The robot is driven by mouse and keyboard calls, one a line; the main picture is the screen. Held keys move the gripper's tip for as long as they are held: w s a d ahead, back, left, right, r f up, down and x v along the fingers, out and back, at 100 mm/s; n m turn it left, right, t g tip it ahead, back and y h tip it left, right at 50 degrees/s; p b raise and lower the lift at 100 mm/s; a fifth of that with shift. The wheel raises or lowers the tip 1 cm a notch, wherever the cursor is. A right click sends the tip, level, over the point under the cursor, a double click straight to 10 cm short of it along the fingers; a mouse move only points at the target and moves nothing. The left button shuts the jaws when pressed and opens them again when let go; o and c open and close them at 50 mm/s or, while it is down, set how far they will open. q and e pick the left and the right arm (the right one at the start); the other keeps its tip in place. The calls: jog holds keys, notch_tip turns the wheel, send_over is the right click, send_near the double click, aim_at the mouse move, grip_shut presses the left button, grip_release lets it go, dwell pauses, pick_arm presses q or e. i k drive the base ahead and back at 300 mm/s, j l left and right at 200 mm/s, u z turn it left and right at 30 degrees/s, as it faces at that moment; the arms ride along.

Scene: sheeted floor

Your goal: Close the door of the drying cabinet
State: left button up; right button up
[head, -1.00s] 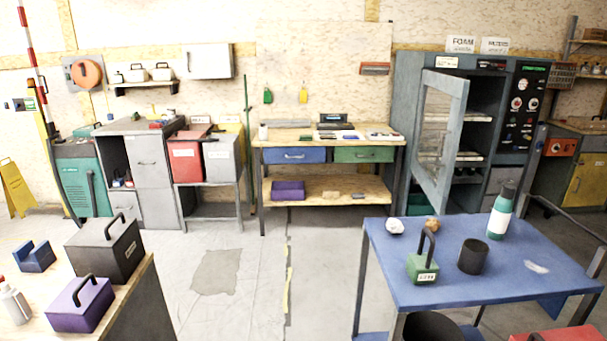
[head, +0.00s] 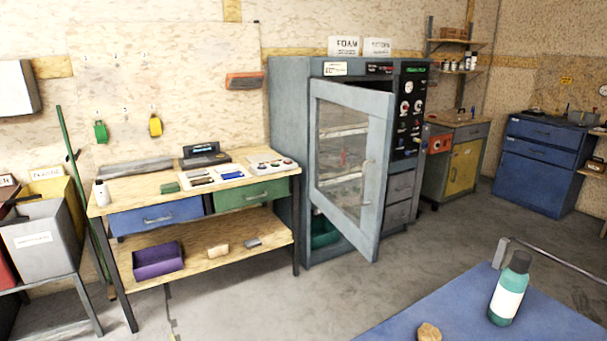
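The drying cabinet (head: 288,150) is a tall grey unit against the back wall, right of the workbench. Its door (head: 378,215) has a grey frame and a clear window. The door stands ajar, swung out toward me, with its free edge at the right and a gap to the cabinet body. A vertical handle (head: 366,184) is near that free edge. Shelves show dimly through the window. A panel of dials (head: 407,110) is on the cabinet's right side. Neither of my grippers shows in the head view.
A blue-topped table (head: 455,305) with a green-and-white bottle (head: 508,290) stands at the front right, before the cabinet. The wooden workbench (head: 140,188) stands left of the cabinet. Grey floor (head: 300,300) is clear between the workbench, cabinet and table.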

aim_at(379, 105)
jog(key=i+j+z, duration=0.4)
jog(key=i+j, duration=0.15)
jog(key=j, duration=0.2)
jog(key=i+j+z, duration=0.2)
jog(key=j, duration=0.2)
